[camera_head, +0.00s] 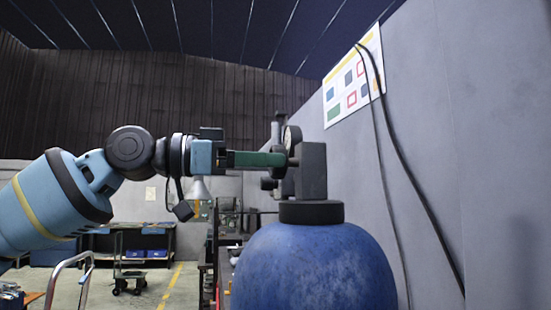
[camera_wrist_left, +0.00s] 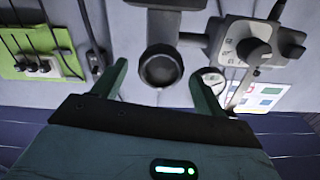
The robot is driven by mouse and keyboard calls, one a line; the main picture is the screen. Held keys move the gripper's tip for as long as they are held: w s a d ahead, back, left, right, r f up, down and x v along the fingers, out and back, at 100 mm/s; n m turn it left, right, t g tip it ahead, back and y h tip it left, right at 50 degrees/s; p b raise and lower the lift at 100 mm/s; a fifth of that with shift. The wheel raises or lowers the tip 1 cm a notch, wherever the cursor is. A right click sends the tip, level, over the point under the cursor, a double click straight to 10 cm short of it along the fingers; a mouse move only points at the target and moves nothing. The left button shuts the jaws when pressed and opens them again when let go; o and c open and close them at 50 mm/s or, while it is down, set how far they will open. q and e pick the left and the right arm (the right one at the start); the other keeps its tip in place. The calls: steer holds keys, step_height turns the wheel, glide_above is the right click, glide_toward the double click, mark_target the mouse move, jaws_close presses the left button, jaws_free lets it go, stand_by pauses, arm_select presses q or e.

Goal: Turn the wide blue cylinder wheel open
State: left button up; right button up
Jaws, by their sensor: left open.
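The wide blue cylinder (camera_head: 315,268) stands upright at the lower right of the head view. It has a black collar and a dark grey valve block (camera_head: 312,170) on top. A dark round wheel (camera_wrist_left: 160,68) shows face-on in the left wrist view, between and beyond the fingertips. My left gripper (camera_head: 284,160) reaches in level from the left, its green fingers close beside the valve block. In the left wrist view the gripper (camera_wrist_left: 159,70) is open with one finger on each side of the wheel. I cannot tell whether either finger touches it. My right gripper is not in view.
A round gauge (camera_head: 292,138) sits just above the fingertips. A grey wall with a poster (camera_head: 353,80) and hanging black cables (camera_head: 402,170) is close on the right. A cart (camera_head: 130,275) and workbench stand on the far floor at left.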

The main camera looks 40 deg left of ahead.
arm_select(q)
steer(key=shift+x, duration=1.35)
steer(key=shift+c, duration=0.2)
steer(key=c, duration=0.9)
